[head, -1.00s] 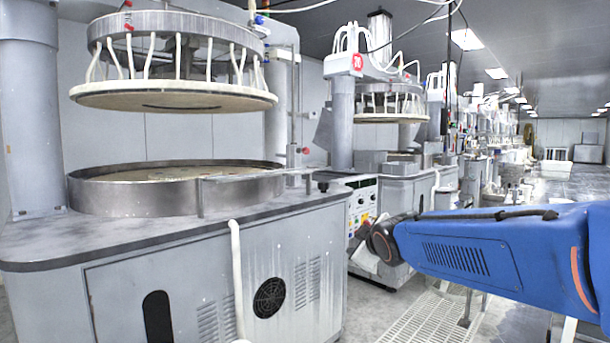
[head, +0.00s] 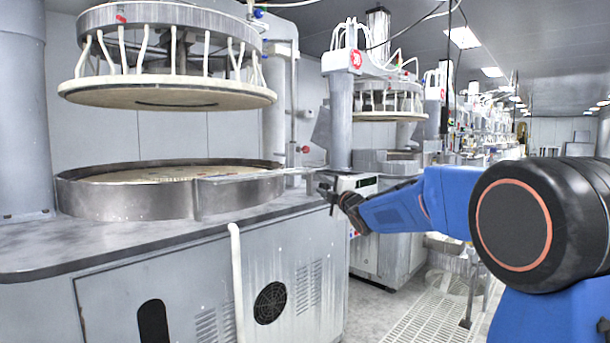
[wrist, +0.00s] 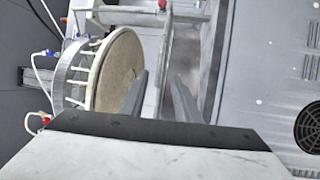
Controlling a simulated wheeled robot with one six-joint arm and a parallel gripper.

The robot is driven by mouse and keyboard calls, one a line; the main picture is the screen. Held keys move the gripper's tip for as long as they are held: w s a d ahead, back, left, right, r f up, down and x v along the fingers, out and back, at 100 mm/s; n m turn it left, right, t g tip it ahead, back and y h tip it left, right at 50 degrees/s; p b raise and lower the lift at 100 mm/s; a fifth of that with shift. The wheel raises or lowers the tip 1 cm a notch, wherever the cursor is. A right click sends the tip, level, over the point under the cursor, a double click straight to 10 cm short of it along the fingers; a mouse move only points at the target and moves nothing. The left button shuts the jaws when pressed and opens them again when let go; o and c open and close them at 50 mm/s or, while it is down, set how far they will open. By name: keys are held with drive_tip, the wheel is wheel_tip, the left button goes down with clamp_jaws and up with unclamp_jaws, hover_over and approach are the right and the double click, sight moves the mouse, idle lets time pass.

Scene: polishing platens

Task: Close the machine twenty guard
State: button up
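The near machine's round basin has a metal guard wall (head: 240,193) around it, with a separate curved section at the front right. A thin straight bar (head: 290,171) runs right from its rim toward my gripper (head: 322,183), which is small in the head view beside the cabinet's right end. In the wrist view my gripper (wrist: 160,97) has two fingers apart, with a grey bar (wrist: 165,58) seen between and beyond them. I cannot tell whether they touch it. A red round number sign (head: 355,58) is on the machine behind; its digits are hard to read.
A raised upper platen (head: 165,95) with white hoses hangs above the basin; it also shows in the wrist view (wrist: 115,70). A red knob (head: 304,149) is on the post behind. The aisle floor (head: 415,310) on the right is partly grating.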

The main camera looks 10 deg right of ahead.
sight(305, 173)
drive_tip(key=x, duration=1.6)
drive_tip(key=shift+a, duration=0.1)
clamp_jaws()
